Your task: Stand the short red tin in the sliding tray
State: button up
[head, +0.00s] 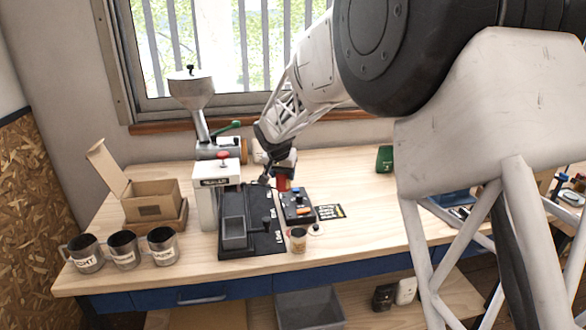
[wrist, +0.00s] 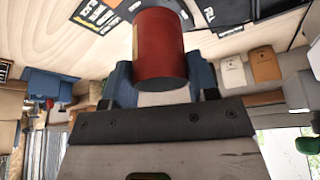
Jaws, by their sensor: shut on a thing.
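The short red tin (wrist: 160,45) is between the blue-padded fingers of my gripper (wrist: 161,80) in the wrist view. In the head view the tin (head: 283,183) shows small and partly hidden below my gripper (head: 280,172), behind a black control box. I cannot tell there whether it touches the bench. A grey, open, square sliding tray (head: 234,243) sits on a black base with white lettering, to the left and nearer the front than my gripper. The tray looks empty.
Three metal mugs (head: 123,252) and a cardboard box (head: 150,202) are at the left. Bench right of the box is fairly clear.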

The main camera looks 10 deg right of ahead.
jog(key=s+a+f+m+g+h, duration=0.1)
jog(key=s+a+f+m, duration=0.1)
jog(key=a, duration=0.6)
jog(key=s+a+f+m+h, duration=0.1)
jog(key=s+a+f+m, duration=0.2)
jog(key=a, duration=0.6)
jog(key=s+m, duration=0.1)
jog(key=s, duration=0.1)
jog(key=shift+s+a+m+g, duration=0.3)
jog(key=shift+m+g, duration=0.1)
jog(key=shift+f, duration=0.2)
jog(key=shift+f, duration=2.55)
jog(key=o, duration=1.3)
jog(key=shift+r, duration=0.1)
